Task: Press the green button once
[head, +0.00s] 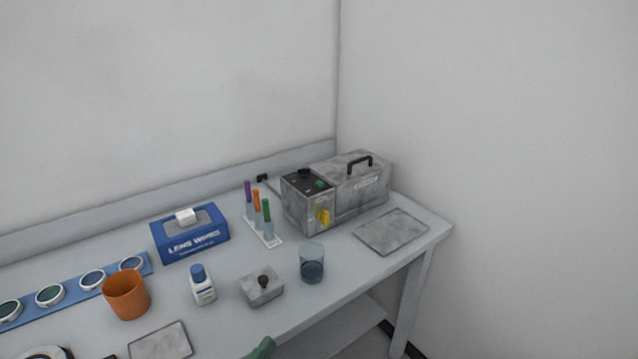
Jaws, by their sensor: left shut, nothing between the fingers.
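The green button (320,183) sits on the dark top panel of the grey metal instrument (347,205) at the back right of the bench. The green tip of my left gripper (262,348) just enters at the bottom edge, shut and empty. It is in front of the bench's near edge, well apart from the button. Most of it is cut off. My right gripper is not in view.
On the bench stand a glass beaker (312,264), a grey block with a black knob (262,288), a small bottle (203,285), an orange cup (127,295), a lens-wipes box (190,234) and a tube rack (264,235). A flat grey plate (391,232) lies right of the instrument.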

